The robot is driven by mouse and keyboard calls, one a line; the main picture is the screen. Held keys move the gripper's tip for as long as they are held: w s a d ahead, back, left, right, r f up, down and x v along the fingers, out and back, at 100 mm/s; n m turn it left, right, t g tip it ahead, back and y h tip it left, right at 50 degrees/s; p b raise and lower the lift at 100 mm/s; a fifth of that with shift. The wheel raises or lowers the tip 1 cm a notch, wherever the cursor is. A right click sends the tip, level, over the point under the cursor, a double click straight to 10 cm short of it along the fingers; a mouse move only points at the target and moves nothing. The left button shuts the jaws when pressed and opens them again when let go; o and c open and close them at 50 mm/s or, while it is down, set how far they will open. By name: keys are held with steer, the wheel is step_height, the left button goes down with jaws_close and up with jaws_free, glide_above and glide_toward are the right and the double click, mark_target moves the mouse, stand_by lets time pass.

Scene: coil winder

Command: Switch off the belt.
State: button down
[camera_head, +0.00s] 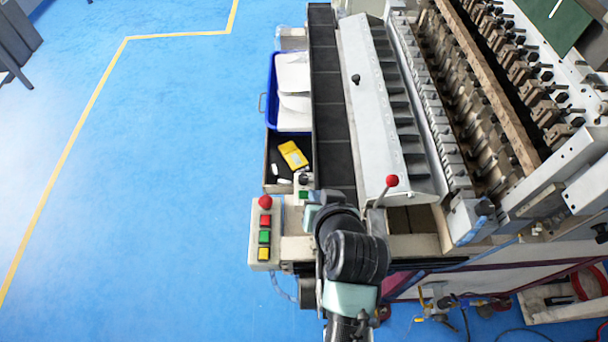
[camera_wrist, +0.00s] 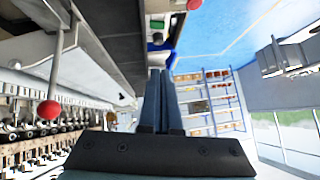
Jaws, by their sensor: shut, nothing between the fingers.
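A pale control box (camera_head: 254,236) stands at the machine's front left corner. It has a red mushroom knob (camera_head: 265,202) on top and red (camera_head: 265,222), green (camera_head: 264,237) and yellow (camera_head: 264,254) buttons below. A small panel beside it carries a black knob (camera_head: 304,179) and a green button (camera_head: 303,195); the green button also shows in the wrist view (camera_wrist: 156,25). The long dark strip (camera_head: 325,65), which looks like the belt, runs along the machine. My gripper (camera_wrist: 160,73) is shut and empty, its fingertips appearing just below the small panel. My arm hides it in the head view.
A red-balled lever (camera_head: 392,181) stands right of my arm; its ball is close in the wrist view (camera_wrist: 49,110). A blue bin (camera_head: 272,92) with white sheets and a tray with a yellow item (camera_head: 293,155) lie beyond the panel. Blue floor at left is clear.

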steer(key=shift+s+f, duration=0.1)
steer(key=shift+f, duration=0.15)
steer(key=shift+f, duration=0.1)
steer(key=p, duration=0.1)
glide_above(305, 191)
steer(key=s, duration=0.3)
steer(key=f, duration=0.6)
steer(key=shift+d, duration=0.3)
steer(key=f, duration=0.3)
steer(key=shift+w+a+f+p, duration=0.1)
steer(key=shift+w+a+p, duration=0.1)
steer(key=shift+a+p, duration=0.15)
steer(key=shift+a+f, duration=0.1)
steer(key=shift+f, duration=0.6)
